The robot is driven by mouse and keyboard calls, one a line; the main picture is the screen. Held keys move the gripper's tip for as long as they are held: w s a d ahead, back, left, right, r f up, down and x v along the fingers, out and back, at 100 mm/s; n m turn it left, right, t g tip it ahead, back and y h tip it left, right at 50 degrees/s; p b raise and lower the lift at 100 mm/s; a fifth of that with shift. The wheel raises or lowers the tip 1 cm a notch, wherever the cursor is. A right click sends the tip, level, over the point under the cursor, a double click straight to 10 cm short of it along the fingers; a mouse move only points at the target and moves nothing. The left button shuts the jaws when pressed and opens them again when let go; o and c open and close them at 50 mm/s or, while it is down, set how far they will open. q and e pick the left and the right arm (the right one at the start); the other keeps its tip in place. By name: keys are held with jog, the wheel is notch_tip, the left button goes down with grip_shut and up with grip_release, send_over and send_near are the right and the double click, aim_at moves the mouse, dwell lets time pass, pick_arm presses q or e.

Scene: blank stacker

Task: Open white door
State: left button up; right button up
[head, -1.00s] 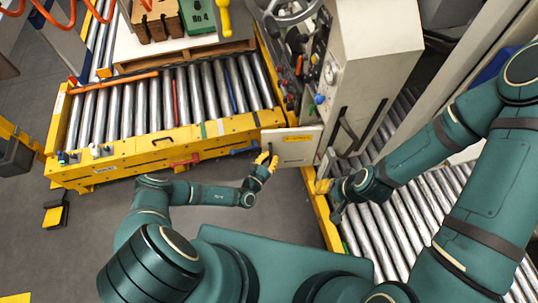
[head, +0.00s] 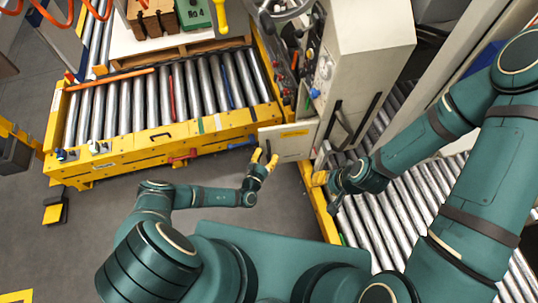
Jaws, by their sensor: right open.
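The white door (head: 288,143) is a flat pale panel with a yellow label near its top edge. It stands between the yellow conveyor frame and the tall pale machine cabinet, at an angle to the cabinet's front. My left gripper (head: 265,159) is at the door's lower left corner, its two yellow fingertips spread apart. I cannot tell whether it touches the door. My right gripper (head: 320,179) is open beside the door's lower right end, near the yellow rail. Its fingers are partly hidden by its own wrist, and I see nothing in it.
The pale machine cabinet (head: 367,50) with knobs and a handwheel stands behind the door. A roller conveyor with a yellow frame (head: 120,160) runs at the left, and more rollers (head: 395,218) lie under my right arm.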

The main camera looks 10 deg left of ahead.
pick_arm(q)
jog(key=shift+d+r, duration=0.1)
jog(key=shift+d, duration=0.2)
jog(key=shift+s, duration=0.15)
jog(key=v, duration=1.1)
jog(key=shift+s+a, duration=0.2)
jog(key=shift+s, duration=0.15)
